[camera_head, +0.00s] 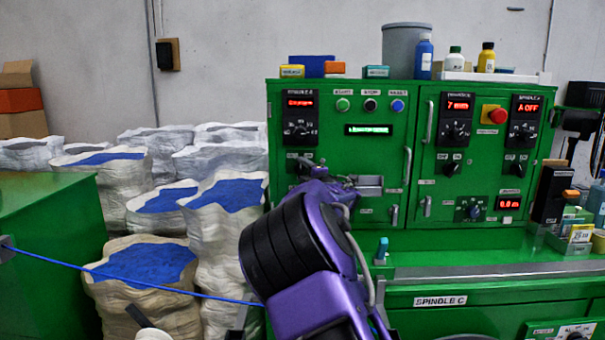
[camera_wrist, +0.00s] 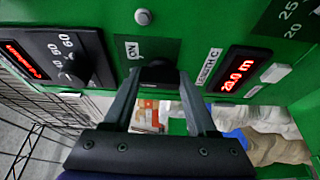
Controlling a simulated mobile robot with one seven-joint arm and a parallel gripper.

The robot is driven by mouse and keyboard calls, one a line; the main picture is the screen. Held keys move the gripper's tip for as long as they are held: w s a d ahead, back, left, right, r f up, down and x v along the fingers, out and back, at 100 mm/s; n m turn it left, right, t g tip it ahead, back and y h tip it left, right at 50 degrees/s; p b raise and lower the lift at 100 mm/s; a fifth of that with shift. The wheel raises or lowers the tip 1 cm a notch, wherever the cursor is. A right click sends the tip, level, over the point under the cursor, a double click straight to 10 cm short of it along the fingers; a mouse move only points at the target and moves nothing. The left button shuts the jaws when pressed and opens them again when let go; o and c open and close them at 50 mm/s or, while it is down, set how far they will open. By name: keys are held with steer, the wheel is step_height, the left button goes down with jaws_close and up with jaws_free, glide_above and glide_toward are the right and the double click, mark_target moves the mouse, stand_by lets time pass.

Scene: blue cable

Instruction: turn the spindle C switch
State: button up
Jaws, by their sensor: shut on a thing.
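My gripper (camera_wrist: 159,80) is shut on a black switch knob (camera_wrist: 157,71) on the green cabinet face in the wrist view. Its two dark fingers lie on either side of the knob, and a label reading ON is beside it. My purple arm reaches to the cabinet below this panel and hides the held switch there. The switch's exact angle cannot be told.
A red length C display (camera_wrist: 243,73) is right of the knob in the wrist view; a black dial panel (camera_wrist: 62,60) is left. In the head view, a blue cable (camera_head: 140,278) runs low from the left, and white sacks (camera_head: 230,235) stand left of the cabinet.

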steer(key=shift+r+n+g+h+p, duration=0.15)
steer(key=shift+n+g, duration=0.05)
steer(key=shift+n, duration=0.4)
steer(key=shift+r+n+g+h+p, duration=0.1)
steer(key=shift+n+g+h+p, duration=0.1)
steer(key=shift+n, duration=0.4)
steer(key=shift+n+g+h, duration=0.4)
steer(key=shift+n+h, duration=0.05)
steer(key=shift+n, duration=0.85)
steer(key=o, duration=1.4)
steer(key=shift+c, duration=0.2)
steer(key=b+v, duration=0.2)
steer(key=v, duration=1.5)
steer(key=shift+s+b, duration=0.2)
steer(key=shift+b, duration=0.15)
steer(key=shift+r, duration=0.15)
